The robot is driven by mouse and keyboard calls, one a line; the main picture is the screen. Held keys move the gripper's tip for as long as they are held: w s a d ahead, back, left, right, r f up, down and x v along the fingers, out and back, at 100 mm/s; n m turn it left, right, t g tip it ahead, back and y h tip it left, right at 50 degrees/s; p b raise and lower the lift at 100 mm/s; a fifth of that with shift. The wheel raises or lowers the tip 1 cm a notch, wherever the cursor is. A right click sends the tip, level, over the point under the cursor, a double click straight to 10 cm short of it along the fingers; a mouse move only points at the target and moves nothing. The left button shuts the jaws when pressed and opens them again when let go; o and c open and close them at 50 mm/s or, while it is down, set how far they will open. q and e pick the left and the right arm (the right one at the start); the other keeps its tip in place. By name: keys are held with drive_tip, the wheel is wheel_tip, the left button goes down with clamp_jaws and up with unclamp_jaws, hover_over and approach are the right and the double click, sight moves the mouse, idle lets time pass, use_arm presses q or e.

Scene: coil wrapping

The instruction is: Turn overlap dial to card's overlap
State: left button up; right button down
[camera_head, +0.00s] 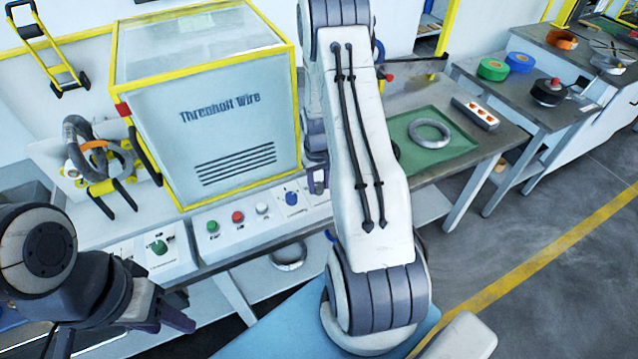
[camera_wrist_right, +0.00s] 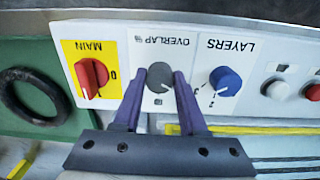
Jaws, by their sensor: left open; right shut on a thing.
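The grey overlap dial (camera_wrist_right: 159,75) sits on the white control panel, under the upside-down label "OVERLAP %", in the right wrist view. My right gripper (camera_wrist_right: 157,82) has its two purple fingers on either side of the dial and is shut on it. A small pale mark shows near the dial's lower edge; its exact setting is too small to read. In the head view my right arm hides the dial. My left gripper (camera_head: 168,314) is open and empty at the lower left, away from the panel. I cannot make out the card in either view.
The red main switch (camera_wrist_right: 91,74) and blue layers dial (camera_wrist_right: 224,81) flank the overlap dial closely. The yellow-framed wire cabinet (camera_head: 215,120) stands behind the panel. A grey coil (camera_head: 429,133) lies on a green mat (camera_head: 462,150) to the right.

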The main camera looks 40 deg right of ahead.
sight(318, 186)
idle(0.3)
drive_tip(key=shift+c, duration=2.2)
unclamp_jaws()
drive_tip(key=shift+r, duration=0.1)
wheel_tip(318, 186, up, 10)
drive_tip(key=b, duration=0.1)
drive_tip(key=shift+r+b, duration=0.2)
drive_tip(key=shift+b, duration=0.1)
drive_tip(key=shift+a, duration=0.2)
drive_tip(key=s+a+r+n, duration=0.15)
drive_tip(key=a+r, duration=0.25)
drive_tip(key=a, duration=0.6)
drive_tip(key=s+a+r+n, duration=0.1)
drive_tip(key=a+r+n, duration=0.25)
drive_tip(key=a, duration=0.75)
drive_tip(key=s+a+r+n, duration=0.2)
drive_tip(key=s+a, duration=0.4)
drive_tip(key=s, duration=0.3)
drive_tip(key=s+a+r+n+y, duration=0.1)
drive_tip(key=s+a+r+n, duration=0.1)
drive_tip(key=s+a, duration=0.4)
drive_tip(key=s+n, duration=0.1)
drive_tip(key=s, duration=0.2)
drive_tip(key=shift+s+a, duration=0.2)
drive_tip(key=shift+s, duration=0.2)
